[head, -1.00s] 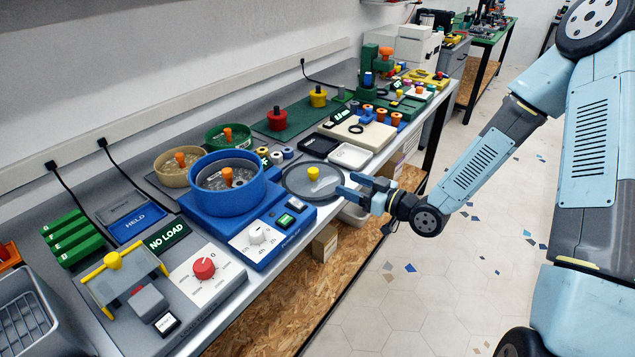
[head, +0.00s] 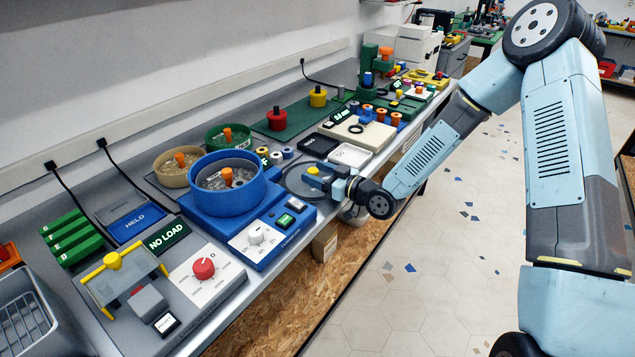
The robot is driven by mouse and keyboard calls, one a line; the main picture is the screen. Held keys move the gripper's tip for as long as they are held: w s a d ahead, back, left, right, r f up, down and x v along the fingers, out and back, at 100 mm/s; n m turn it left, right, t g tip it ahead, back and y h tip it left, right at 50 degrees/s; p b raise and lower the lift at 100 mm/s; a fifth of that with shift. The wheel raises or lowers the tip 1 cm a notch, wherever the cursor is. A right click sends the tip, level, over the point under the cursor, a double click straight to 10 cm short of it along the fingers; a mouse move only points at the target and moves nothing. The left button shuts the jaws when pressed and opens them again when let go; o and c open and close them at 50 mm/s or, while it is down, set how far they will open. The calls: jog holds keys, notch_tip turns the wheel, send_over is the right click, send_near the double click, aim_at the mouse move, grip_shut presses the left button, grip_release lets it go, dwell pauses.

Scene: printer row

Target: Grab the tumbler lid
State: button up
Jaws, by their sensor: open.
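The fingers hide part of the knob and the lid's right side. I cannot tell whether they touch the knob.
The blue tumbler's control panel (head: 262,236) stands at the lid's lower left. A white tray (head: 350,155) and a black tray (head: 319,145) lie just behind the lid. The bench's front edge runs close below my gripper.

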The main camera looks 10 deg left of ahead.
jog(key=shift+w+a, duration=0.1)
jog(key=shift+a, duration=0.05)
jog(key=shift+c, duration=0.2)
grip_shut()
dwell(0.3)
